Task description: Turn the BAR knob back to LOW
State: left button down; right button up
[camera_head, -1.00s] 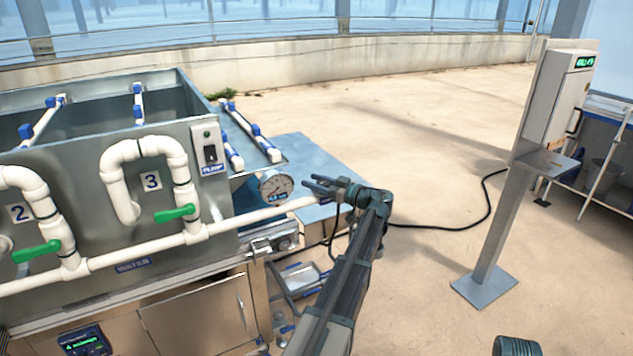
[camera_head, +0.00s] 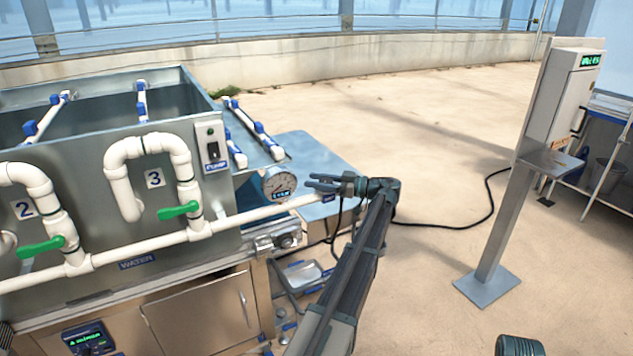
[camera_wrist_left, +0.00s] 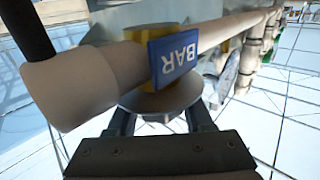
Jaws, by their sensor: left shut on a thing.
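The blue BAR label (camera_wrist_left: 173,55) sits on the white pipe in the left wrist view, upside down there. Just below it is a round grey knob (camera_wrist_left: 165,100). My left gripper (camera_wrist_left: 160,120) has a finger on each side of this knob and is shut on it. In the head view my left gripper (camera_head: 312,182) is at the right end of the white pipe, just right of the round pressure gauge (camera_head: 280,184). The knob is too small to make out there, and I cannot read its LOW mark or setting.
The metal tank (camera_head: 85,160) with white pipes and green valve handles (camera_head: 178,210) stands at the left. A post with a control box (camera_head: 577,95) stands at the right. A black cable (camera_head: 440,226) lies on the floor between them. The floor behind is mostly clear.

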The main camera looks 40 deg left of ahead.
pick_arm(q)
jog(key=shift+c, duration=1.5)
grip_release()
jog(key=v, duration=1.3)
jog(key=shift+d, duration=0.4)
jog(key=s+d+f+m+t+h+p, duration=0.2)
jog(key=s+d+m+h, duration=0.3)
jog(key=s+d+m, duration=0.4)
jog(key=s+d+f+m+t+h+p, duration=0.2)
jog(key=s+d+f+m+h+p, duration=0.3)
jog(key=d, duration=1.2)
jog(key=s+d+f+m+t+h+p, duration=0.3)
jog(key=s+d+m+h+p, duration=0.1)
jog(key=s+d+m, duration=0.8)
jog(key=shift+s+d+f+m+h, duration=0.35)
jog(key=shift+s+d+h, duration=0.25)
jog(key=shift+s, duration=0.6)
